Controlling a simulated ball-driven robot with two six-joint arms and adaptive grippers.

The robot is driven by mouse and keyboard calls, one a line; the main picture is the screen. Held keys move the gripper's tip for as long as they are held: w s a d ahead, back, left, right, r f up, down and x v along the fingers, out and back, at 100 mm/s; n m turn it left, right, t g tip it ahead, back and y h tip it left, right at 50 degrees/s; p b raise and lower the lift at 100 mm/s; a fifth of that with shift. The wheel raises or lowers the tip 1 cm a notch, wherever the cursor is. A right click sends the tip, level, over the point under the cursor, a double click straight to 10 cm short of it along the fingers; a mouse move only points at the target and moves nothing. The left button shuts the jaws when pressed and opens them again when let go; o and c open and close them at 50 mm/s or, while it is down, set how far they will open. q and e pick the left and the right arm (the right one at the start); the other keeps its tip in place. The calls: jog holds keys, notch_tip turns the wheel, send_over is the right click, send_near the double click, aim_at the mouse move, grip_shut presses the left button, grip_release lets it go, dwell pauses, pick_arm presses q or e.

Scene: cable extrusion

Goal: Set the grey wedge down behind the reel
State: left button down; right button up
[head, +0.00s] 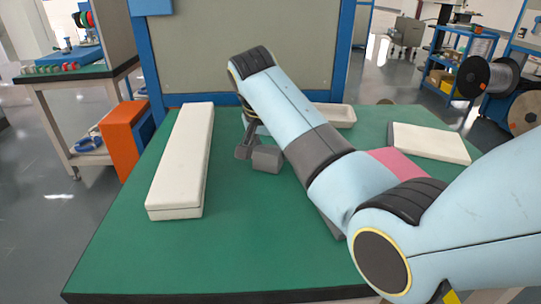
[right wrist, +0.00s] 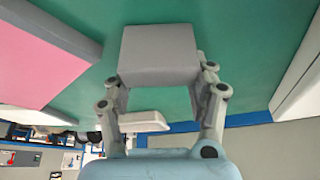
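The grey wedge (head: 267,159) shows as a grey block just beyond the middle of the green table, by the tip of my right gripper (head: 255,150). In the right wrist view the wedge (right wrist: 158,54) sits between the two fingertips of my right gripper (right wrist: 160,88), which appear closed on its sides. Whether it touches the table is hard to tell. No reel shows clearly on the table; my right arm hides part of it. Large cable reels (head: 487,77) stand in the background at the right. My left gripper is not in view.
A long white block (head: 183,160) lies at the left of the green table (head: 255,235). A pale tray (head: 340,114) lies at the back, a white block (head: 429,143) and a pink-topped thing (head: 399,162) at the right. The front left is clear.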

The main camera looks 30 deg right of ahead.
aim_at(270, 147)
jog(key=c, duration=0.7)
jog(key=shift+r, duration=0.15)
jog(key=shift+r, duration=0.25)
notch_tip(270, 147, up, 4)
jog(key=shift+w+f+p, duration=0.1)
jog(key=shift+p, duration=0.55)
jog(key=s+d+r+p, duration=0.1)
jog(key=s+d+r, duration=0.1)
jog(key=s, duration=0.3)
jog(key=s+d+r+p, duration=0.1)
jog(key=s+d+r, duration=0.1)
jog(key=s+r, duration=0.2)
jog(key=shift+s+d+r+p, duration=0.2)
jog(key=shift+s+d+p, duration=0.15)
jog(key=shift+s, duration=0.6)
